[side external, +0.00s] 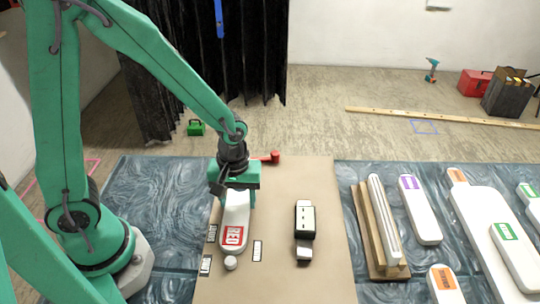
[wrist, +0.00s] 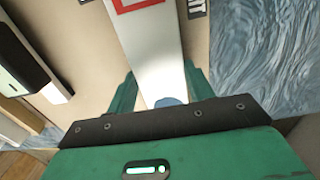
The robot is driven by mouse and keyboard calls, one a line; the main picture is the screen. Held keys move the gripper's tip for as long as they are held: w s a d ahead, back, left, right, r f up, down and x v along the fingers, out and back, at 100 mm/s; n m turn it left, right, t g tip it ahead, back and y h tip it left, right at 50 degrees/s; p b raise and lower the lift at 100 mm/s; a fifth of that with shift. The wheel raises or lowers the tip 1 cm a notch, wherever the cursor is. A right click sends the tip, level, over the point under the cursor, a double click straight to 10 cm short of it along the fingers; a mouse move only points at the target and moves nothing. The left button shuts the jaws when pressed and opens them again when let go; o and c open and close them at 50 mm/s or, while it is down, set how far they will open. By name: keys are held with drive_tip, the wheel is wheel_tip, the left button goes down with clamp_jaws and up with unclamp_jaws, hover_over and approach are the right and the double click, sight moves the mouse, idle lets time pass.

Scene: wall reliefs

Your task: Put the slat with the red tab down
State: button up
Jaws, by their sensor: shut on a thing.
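The white slat with the red tab (side external: 235,222) is over the tan board (side external: 330,275), its red label facing up and toward the front. My gripper (side external: 238,190) is shut on its far end. In the wrist view the slat (wrist: 150,55) runs between the two green fingers of my gripper (wrist: 160,88), with part of the red frame of the label at the top edge. I cannot tell whether the slat touches the board or hangs just above it.
Small framed labels (side external: 257,251) and a round white knob (side external: 231,263) lie around the slat. A black and white block (side external: 304,220) stands to the right. Further right are a wooden rack (side external: 372,245), a purple-tabbed slat (side external: 420,215) and several other slats. A red piece (side external: 272,157) sits behind my gripper.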

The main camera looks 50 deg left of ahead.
sight(238, 202)
drive_tip(key=shift+f, duration=0.15)
drive_tip(key=o, duration=1.1)
drive_tip(key=shift+c, duration=0.2)
wheel_tip(238, 202, up, 12)
drive_tip(key=shift+r, duration=0.2)
idle(0.4)
drive_tip(key=s+a+r+m+t, duration=0.5)
drive_tip(key=s+a+r+m, duration=0.2)
drive_tip(key=r+m, duration=0.2)
drive_tip(key=shift+s+t, duration=0.15)
drive_tip(key=shift+t, duration=0.15)
